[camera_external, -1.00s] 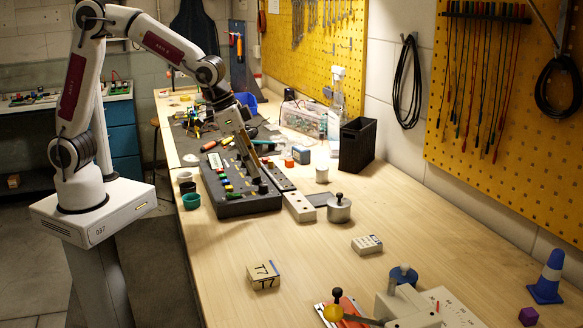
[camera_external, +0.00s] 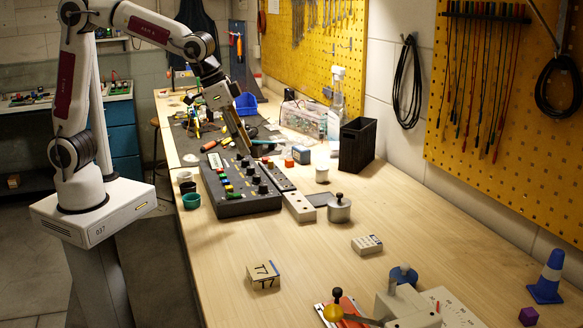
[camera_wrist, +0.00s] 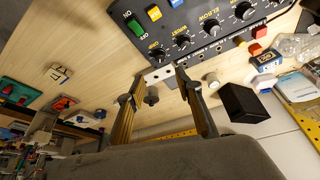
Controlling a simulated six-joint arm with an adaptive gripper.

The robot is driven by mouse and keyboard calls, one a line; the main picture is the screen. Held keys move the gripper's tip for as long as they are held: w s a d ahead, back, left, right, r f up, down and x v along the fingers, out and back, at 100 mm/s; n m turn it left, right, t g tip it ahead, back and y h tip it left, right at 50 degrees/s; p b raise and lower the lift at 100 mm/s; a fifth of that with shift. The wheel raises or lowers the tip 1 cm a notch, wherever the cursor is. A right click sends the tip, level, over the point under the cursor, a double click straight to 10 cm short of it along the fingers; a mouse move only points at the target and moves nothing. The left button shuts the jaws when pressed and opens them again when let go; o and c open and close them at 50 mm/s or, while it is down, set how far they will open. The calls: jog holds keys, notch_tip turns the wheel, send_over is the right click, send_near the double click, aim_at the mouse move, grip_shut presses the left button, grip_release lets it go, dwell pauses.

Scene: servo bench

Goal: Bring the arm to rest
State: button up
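My gripper (camera_external: 240,138) hangs above the back end of the dark control panel (camera_external: 247,205), fingers pointing down. In the wrist view its two long fingers (camera_wrist: 155,82) stand well apart with nothing held between them. The panel (camera_wrist: 208,25) shows there at the top, with labelled black knobs and green, yellow and blue switches. My arm is bent at the elbow, its forearm reaching over the bench. Whether the fingertips touch anything behind the panel is unclear in the external view.
A black bin (camera_external: 357,146), a metal pot with a knob (camera_external: 339,208), and a T7 block (camera_external: 264,274) stand on the bench. A blue cone (camera_external: 548,278) is at the front right. A pegboard wall (camera_external: 400,20) borders the right. The bench's middle front (camera_external: 310,245) is mostly clear.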

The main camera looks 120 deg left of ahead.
jog(key=s+d+m, duration=0.1)
jog(key=s+d, duration=0.5)
jog(key=s, duration=0.3)
jog(key=s+d+r+m+t+h, duration=0.1)
jog(key=s+d+m, duration=0.1)
jog(key=s+d, duration=0.3)
jog(key=s+d+r+m+h, duration=0.1)
jog(key=s+d, duration=0.5)
jog(key=s, duration=0.6)
jog(key=shift+s+d+m, duration=0.3)
jog(key=shift+m, duration=0.3)
